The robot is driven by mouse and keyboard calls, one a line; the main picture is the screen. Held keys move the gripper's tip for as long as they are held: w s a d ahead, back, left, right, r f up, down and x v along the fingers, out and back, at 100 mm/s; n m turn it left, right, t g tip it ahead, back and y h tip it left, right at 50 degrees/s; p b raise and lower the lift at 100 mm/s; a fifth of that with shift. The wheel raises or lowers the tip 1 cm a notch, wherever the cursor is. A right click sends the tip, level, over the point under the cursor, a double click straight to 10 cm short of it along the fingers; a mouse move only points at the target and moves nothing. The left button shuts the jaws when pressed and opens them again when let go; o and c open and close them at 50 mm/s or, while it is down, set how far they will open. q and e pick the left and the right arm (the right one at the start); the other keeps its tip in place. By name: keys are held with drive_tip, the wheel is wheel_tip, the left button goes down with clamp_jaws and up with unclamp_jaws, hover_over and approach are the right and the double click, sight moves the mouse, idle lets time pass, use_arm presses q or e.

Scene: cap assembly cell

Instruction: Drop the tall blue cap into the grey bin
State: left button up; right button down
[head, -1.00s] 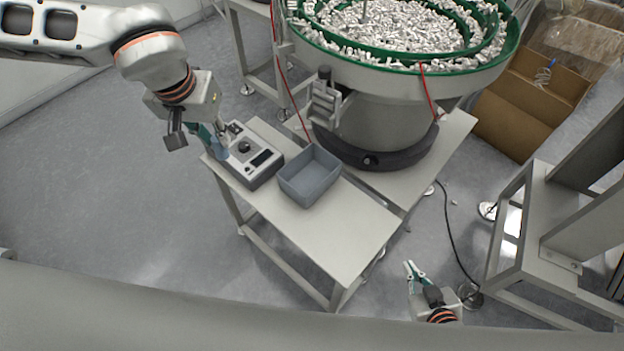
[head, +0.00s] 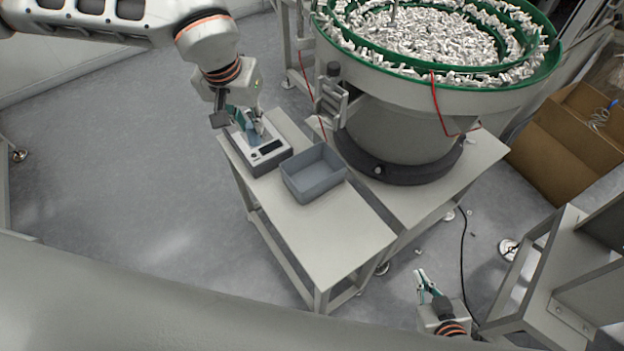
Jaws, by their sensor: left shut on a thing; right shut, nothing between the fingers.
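My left gripper (head: 248,126) is over the grey control box, at the left end of the table. It is shut on the tall blue cap (head: 255,139), a small pale blue piece that hangs below the fingers and is partly hidden by them. The grey bin (head: 313,178) is an open, rectangular box on the table, right of the control box and the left gripper. Its visible inside looks empty. My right gripper (head: 421,282) is shut and empty, low in the picture, off to the right of the table.
The control box (head: 268,158) with a dark display stands between the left gripper and the bin. A large bowl feeder (head: 395,125) full of white parts stands behind the bin. The front of the table (head: 325,235) is clear. A cardboard box (head: 560,150) is at right.

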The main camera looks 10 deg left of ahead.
use_arm(q)
drive_tip(key=w+d+f+b, duration=0.5)
drive_tip(key=f, duration=0.5)
drive_tip(key=w+d+f+b, duration=0.5)
drive_tip(key=w+f, duration=0.1)
drive_tip(key=f, duration=0.4)
drive_tip(key=shift+f, duration=0.15)
drive_tip(key=o, duration=0.8)
drive_tip(key=shift+w, duration=0.1)
drive_tip(key=v, duration=1.2)
